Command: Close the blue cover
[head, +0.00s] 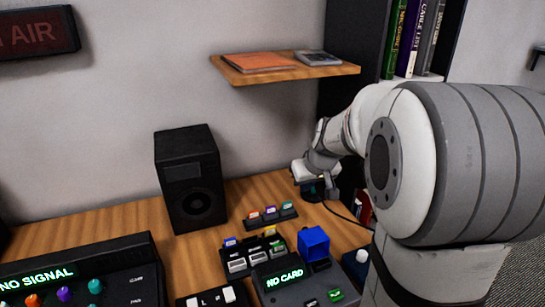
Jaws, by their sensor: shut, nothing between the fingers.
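A bright blue box-shaped cover (313,243) stands up at the back right of the dark card device (295,284), whose display reads "NO CARD". Its hinge and exact angle are too small to make out. My gripper (322,193) is at the back right of the desk, behind the blue cover and apart from it. It points down, shut and empty, beside a small dark round object (313,192). My arm comes in from the right, and its large upper link fills the right side of the view.
Left of the device is a dark block with white pieces (240,262). A rack of coloured tabs (270,215) lies behind it. A black speaker (188,180) stands at the back. A wooden shelf (285,72) hangs above. A "NO SIGNAL" console (85,280) is front left. Bare desk (110,225) shows left of the speaker.

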